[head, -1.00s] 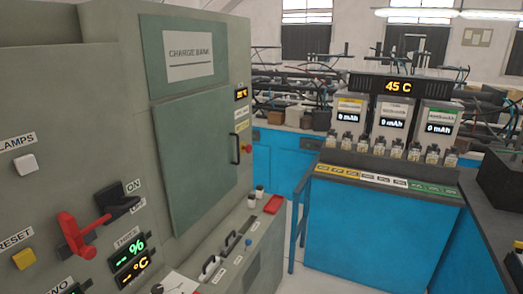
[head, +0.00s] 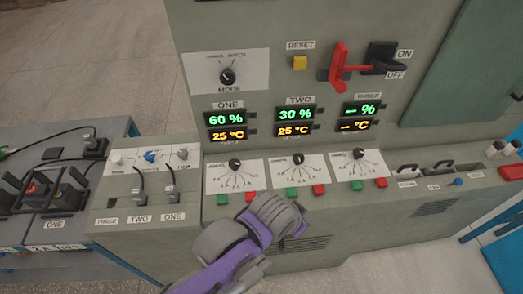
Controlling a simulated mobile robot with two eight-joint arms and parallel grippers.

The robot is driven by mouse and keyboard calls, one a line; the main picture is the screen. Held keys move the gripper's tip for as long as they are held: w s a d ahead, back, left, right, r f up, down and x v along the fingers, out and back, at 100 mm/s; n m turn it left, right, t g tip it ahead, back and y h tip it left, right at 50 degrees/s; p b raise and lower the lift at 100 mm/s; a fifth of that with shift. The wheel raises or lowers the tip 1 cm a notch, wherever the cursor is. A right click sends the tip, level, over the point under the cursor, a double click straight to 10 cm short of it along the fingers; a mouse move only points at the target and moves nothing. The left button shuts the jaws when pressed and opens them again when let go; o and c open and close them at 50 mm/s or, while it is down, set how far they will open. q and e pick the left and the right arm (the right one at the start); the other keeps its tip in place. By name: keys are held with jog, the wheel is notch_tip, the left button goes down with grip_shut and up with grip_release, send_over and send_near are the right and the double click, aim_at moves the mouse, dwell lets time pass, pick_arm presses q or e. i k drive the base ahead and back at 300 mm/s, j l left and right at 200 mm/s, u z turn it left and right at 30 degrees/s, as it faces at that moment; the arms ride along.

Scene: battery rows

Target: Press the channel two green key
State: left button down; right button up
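The channel two green key (head: 292,193) sits below the middle dial panel (head: 301,172), with a red key (head: 318,190) to its right. The display marked TWO (head: 295,114) reads 30 % in green, with 25 °C (head: 294,130) below it. My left gripper (head: 296,224) is in front of the console, just below the channel two green key in the picture. A gap between it and the key cannot be judged. Its fingers are small and turned away, so open or shut cannot be told. My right gripper is out of view.
Channel one has a green key (head: 222,199) and red key (head: 250,196); channel three has a green key (head: 357,185) and red key (head: 381,183). A red-handled lever (head: 340,70) and yellow RESET button (head: 300,63) are above. A bench (head: 110,260) stands left.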

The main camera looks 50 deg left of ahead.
aim_at(292, 192)
jog(key=u, duration=1.35)
